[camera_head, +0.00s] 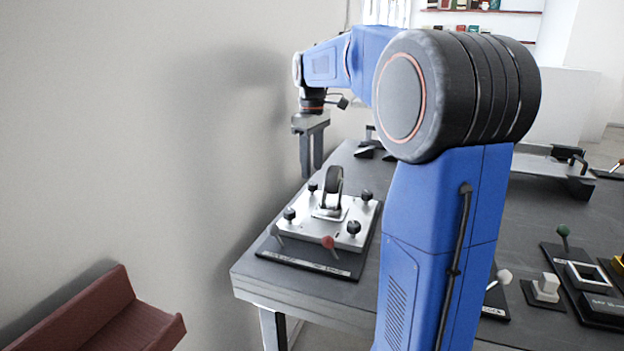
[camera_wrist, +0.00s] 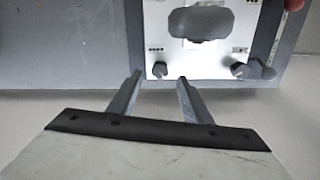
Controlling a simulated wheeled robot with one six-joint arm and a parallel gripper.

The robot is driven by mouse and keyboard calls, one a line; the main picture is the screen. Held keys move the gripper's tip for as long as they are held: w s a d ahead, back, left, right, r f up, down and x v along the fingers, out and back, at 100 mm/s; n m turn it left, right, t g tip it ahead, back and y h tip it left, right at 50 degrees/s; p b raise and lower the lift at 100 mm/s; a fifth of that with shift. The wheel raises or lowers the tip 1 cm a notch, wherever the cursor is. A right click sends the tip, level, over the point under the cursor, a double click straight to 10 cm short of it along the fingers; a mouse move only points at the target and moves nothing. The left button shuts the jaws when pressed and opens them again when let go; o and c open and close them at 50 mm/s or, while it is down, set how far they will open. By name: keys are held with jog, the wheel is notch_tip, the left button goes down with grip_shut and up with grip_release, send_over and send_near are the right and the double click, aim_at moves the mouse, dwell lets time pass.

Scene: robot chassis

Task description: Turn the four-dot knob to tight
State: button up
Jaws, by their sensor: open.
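The far-left knob (camera_head: 313,186) is just below my gripper (camera_head: 311,172). In the wrist view my gripper (camera_wrist: 159,78) is open and empty, with this knob (camera_wrist: 159,70) near and between its fingertips. A small row of dots sits by this knob, and another by the near-left knob (camera_wrist: 240,71); the dots are too small to count surely. The near-left (camera_head: 290,214), far-right (camera_head: 366,195) and near-right knobs (camera_head: 353,228) stand at the other corners.
The plate sits on a dark base with a red-tipped lever (camera_head: 328,242) at its front edge. A wall (camera_head: 180,130) is close on the left. My arm hides the table's middle. Other fixtures, including a green-tipped lever (camera_head: 563,231), stand at the right.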

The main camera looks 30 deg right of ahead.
aim_at(312, 183)
jog(key=shift+f, duration=2.35)
jog(key=c, duration=1.1)
